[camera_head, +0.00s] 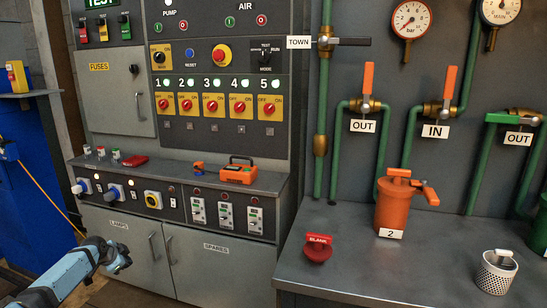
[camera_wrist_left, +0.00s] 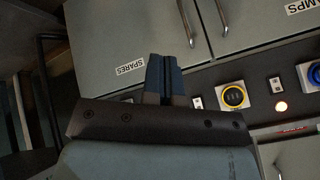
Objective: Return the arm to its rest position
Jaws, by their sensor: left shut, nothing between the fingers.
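My left arm comes in from the lower left of the head view. Its gripper (camera_head: 119,261) is in front of the grey lower cabinet doors, below the control ledge. In the left wrist view the gripper's fingers (camera_wrist_left: 162,78) are together, with nothing between them. They point toward the cabinet doors, beside the SPARES label (camera_wrist_left: 130,67). The fingers appear apart from the doors. My right gripper is in neither view.
The cabinet (camera_head: 212,262) with its ledge of sockets and switches stands ahead. A grey workbench (camera_head: 345,270) on the right holds an orange canister (camera_head: 393,208), a red BLANK piece (camera_head: 318,248) and a perforated cup (camera_head: 496,273). Valves and pipes line the wall above.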

